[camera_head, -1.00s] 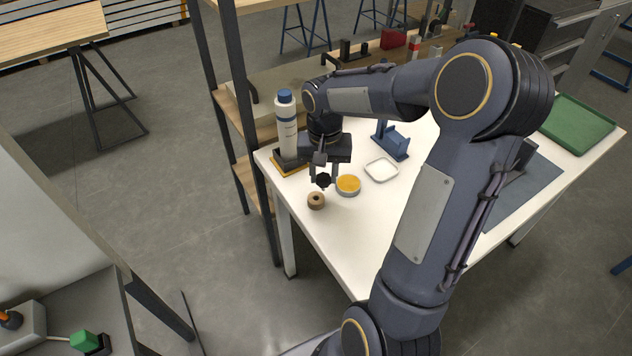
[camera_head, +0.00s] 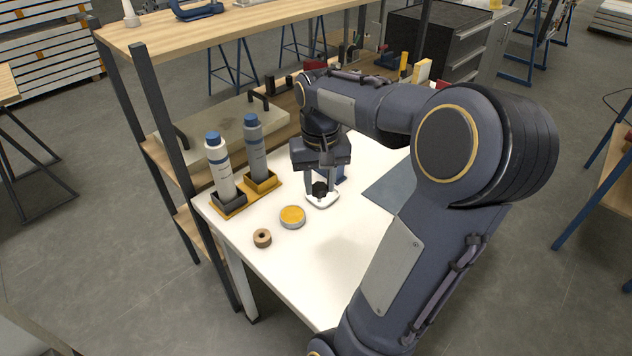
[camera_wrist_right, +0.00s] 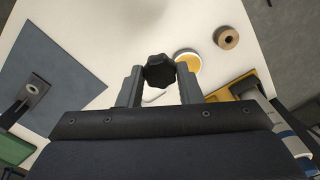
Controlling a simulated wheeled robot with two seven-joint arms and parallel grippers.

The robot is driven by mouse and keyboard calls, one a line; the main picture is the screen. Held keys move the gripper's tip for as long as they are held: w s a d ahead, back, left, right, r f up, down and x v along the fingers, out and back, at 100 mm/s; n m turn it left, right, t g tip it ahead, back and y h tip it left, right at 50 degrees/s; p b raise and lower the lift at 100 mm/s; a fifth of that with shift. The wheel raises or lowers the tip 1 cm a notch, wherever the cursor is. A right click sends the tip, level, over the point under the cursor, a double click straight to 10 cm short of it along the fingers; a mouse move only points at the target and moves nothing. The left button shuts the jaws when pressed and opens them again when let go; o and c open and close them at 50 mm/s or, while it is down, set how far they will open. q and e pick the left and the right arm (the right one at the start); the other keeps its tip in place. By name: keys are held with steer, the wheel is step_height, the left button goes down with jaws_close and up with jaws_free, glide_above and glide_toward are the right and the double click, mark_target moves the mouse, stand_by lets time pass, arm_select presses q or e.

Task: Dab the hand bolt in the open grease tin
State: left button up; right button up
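The hand bolt (camera_head: 320,188) has a black lobed knob; it is between the fingers of my right gripper (camera_head: 318,192), which is shut on it. In the right wrist view the knob (camera_wrist_right: 159,71) shows between both fingertips (camera_wrist_right: 160,80); its lower end is hidden. The open grease tin (camera_head: 292,217), round with orange-yellow grease, stands on the white table left of the gripper; it also shows in the wrist view (camera_wrist_right: 188,62). The bolt is held over a small white dish (camera_head: 325,203), partly hidden by the gripper. I cannot tell whether grease is on the bolt. My left gripper is out of view.
A brown ring-shaped roll (camera_head: 262,238) lies left of the tin. A white bottle (camera_head: 219,165) and a grey bottle (camera_head: 255,150) stand in holders at the table's left edge beside the shelf. A blue-grey mat (camera_head: 398,190) lies right. The front table is clear.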

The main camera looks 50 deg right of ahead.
steer(key=c, duration=0.4)
steer(key=shift+w+p, duration=0.2)
steer(key=shift+p, duration=0.1)
steer(key=shift+w+d+f+p, duration=0.1)
steer(key=shift+w+f+p, duration=0.5)
steer(key=shift+w+f, duration=1.05)
steer(key=shift+w+d+f+p, duration=0.15)
steer(key=shift+w+f+p, duration=0.5)
steer(key=shift+w+f, duration=1)
steer(key=shift+w+d+f+p, duration=0.1)
steer(key=shift+w+f+p, duration=0.5)
steer(key=shift+w+f, duration=1.05)
steer(key=shift+s+f+b, duration=0.2)
steer(key=shift+s+f, duration=0.05)
steer(key=shift+f, duration=0.25)
steer(key=shift+s+f+b, duration=0.15)
steer(key=shift+s+f, duration=0.1)
steer(key=shift+f, duration=0.2)
step_height(320, 180, up, 7)
steer(key=p, duration=0.5)
